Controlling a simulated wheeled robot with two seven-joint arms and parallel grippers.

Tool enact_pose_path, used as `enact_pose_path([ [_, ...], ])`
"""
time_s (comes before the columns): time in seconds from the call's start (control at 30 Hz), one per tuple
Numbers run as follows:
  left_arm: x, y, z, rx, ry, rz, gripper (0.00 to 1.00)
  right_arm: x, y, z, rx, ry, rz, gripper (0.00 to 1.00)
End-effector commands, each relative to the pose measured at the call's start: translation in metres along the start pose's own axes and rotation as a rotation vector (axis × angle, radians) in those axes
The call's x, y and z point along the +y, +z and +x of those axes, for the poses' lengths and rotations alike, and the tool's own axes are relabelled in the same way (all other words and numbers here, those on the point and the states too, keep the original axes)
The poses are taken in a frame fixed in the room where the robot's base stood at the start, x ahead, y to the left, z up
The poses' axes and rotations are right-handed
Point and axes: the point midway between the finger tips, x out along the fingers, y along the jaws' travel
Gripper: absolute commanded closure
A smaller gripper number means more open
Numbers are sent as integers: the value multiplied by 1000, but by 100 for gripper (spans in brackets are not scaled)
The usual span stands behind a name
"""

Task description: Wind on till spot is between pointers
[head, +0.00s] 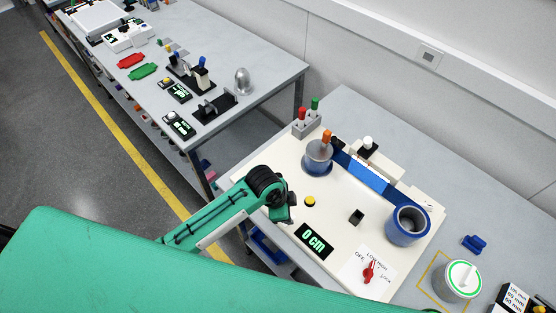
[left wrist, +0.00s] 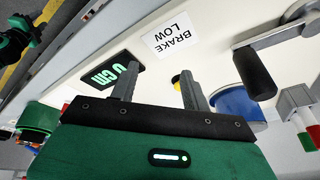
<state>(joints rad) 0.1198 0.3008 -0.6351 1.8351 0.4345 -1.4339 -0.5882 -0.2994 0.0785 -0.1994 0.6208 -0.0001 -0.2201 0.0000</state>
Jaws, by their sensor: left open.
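A white winding board (head: 335,210) lies on the near bench. A wide blue band (head: 365,178) runs between a left spool (head: 318,158) topped with an orange knob and a blue right spool (head: 407,226). I cannot make out the spot or the pointers. A display (head: 314,241) reads 0 cm. My left gripper (head: 288,207) is over the board's left side, left of a yellow button (head: 310,201). In the left wrist view its fingers (left wrist: 158,85) are apart and empty. A black handle (left wrist: 255,72) on a grey bar is to their right, apart from them. My right gripper is not seen.
A red switch (head: 369,270) sits on a labelled plate at the board's front. Red and green-topped items (head: 306,116) stand behind the left spool. A white-lidded tin (head: 458,280) stands at right. Another bench (head: 215,50) holds several devices. A small black block (head: 356,216) sits mid-board.

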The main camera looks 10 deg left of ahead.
Motion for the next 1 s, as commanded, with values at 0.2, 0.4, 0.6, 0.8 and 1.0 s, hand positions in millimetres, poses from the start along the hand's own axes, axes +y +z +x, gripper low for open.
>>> enact_pose_path([
  [0.2,-32,-20,-20,-64,49,306,53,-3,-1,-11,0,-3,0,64],
  [0.4,-65,-20,-41,-146,105,553,53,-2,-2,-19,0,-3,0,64],
  [0.6,-95,-12,-62,-226,161,727,53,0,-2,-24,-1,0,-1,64],
  [0.8,-110,-4,-74,-268,198,806,53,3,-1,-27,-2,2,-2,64],
  [1.0,-111,4,-58,-275,208,819,53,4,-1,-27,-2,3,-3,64],
])
